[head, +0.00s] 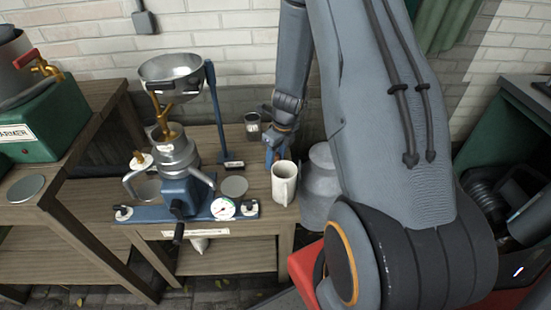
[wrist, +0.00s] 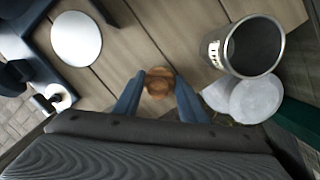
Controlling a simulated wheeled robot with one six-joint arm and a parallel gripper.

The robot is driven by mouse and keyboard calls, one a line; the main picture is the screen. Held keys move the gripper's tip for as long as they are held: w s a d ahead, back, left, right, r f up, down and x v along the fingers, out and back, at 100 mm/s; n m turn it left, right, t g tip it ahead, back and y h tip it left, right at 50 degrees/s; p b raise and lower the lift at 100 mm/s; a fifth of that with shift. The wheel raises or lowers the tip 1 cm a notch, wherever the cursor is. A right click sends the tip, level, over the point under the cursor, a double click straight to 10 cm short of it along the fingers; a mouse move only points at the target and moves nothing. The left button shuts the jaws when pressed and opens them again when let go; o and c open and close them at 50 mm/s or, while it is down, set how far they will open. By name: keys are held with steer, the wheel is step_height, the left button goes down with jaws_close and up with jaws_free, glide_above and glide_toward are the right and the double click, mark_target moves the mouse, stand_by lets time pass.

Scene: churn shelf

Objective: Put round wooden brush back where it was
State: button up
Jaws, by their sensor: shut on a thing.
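The round wooden brush (wrist: 159,83) shows in the wrist view as a small brown round body between the two blue fingers. My gripper (wrist: 159,88) is shut on it, with bench planks beyond. In the head view my gripper (head: 277,160) points down over the right part of the wooden bench (head: 210,262), just behind a cream jug (head: 284,186). The brush cannot be made out there. Whether it touches the bench cannot be told.
A grey labelled cup (head: 252,127) stands behind my gripper, and a milk can (head: 320,185) stands to its right. The separator on its blue base (head: 150,214) fills the bench's left. The wrist view shows a dark-mouthed, metal-rimmed vessel (wrist: 255,47) close right, and a pale disc (wrist: 76,38) left.

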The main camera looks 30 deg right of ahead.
steer(key=shift+f, duration=0.1)
steer(key=o, duration=1.2)
steer(key=shift+o, duration=0.2)
step_height(320, 180, up, 12)
steer(key=s+d, duration=0.1)
steer(key=s, duration=0.1)
steer(key=s+a+r+n, duration=0.3)
steer(key=s+n, duration=0.3)
steer(key=n, duration=0.4)
steer(key=s+a+r+n, duration=0.4)
steer(key=s+a+n, duration=0.1)
steer(key=n, duration=0.6)
steer(key=s+a+r+n+g+h, duration=0.1)
steer(key=s+a+r+n, duration=0.3)
steer(key=s+n, duration=0.3)
steer(key=shift+a+n, duration=0.4)
steer(key=shift+n, duration=1.4)
